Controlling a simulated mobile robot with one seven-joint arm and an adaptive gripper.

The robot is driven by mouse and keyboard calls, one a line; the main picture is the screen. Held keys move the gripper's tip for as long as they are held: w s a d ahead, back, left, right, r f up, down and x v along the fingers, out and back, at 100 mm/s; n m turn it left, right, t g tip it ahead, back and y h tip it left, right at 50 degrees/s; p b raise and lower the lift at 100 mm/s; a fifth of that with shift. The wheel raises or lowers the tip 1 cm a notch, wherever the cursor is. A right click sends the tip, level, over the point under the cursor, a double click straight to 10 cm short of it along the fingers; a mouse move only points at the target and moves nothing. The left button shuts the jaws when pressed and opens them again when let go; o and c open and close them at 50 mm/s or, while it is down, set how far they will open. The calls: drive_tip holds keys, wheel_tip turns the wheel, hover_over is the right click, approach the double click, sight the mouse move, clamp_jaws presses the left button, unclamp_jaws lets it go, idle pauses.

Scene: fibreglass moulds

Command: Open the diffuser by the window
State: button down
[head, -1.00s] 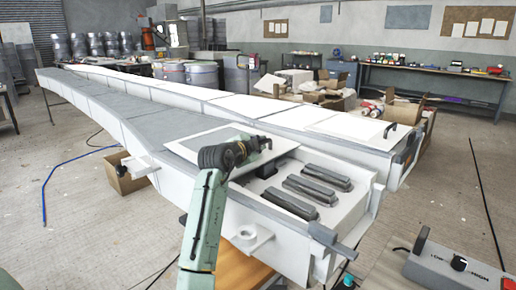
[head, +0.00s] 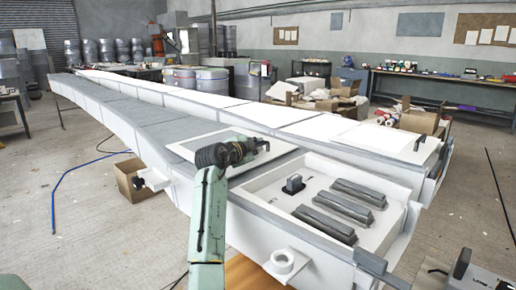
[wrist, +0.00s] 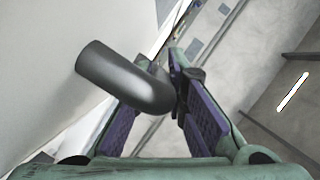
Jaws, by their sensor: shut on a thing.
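No window shows, and nothing is labelled as a diffuser. In the head view my gripper (head: 262,147) is at the right part of a flat white panel (head: 212,145) with a grey border, lying on the long left mould (head: 125,105). In the wrist view my gripper (wrist: 165,100) has its purple-padded fingers shut on a smooth dark grey curved handle (wrist: 105,68). The handle's far end is hidden. Beside the panel, an open white compartment (head: 265,190) holds several dark grey bars (head: 335,208) and a small dark block (head: 293,185).
A second long mould (head: 330,130) runs parallel behind, with a dark handle (head: 428,134) on its near panel. Cardboard boxes (head: 415,118) and a workbench (head: 440,85) stand beyond. A blue hose (head: 62,185) lies on the open floor at left.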

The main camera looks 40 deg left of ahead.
drive_tip(key=shift+a+f, duration=0.1)
drive_tip(key=c, duration=1.9)
unclamp_jaws()
drive_tip(key=shift+s, duration=0.1)
wheel_tip(320, 180, up, 3)
hover_over(237, 171)
drive_tip(key=shift+f, duration=0.15)
drive_tip(key=shift+a, duration=0.1)
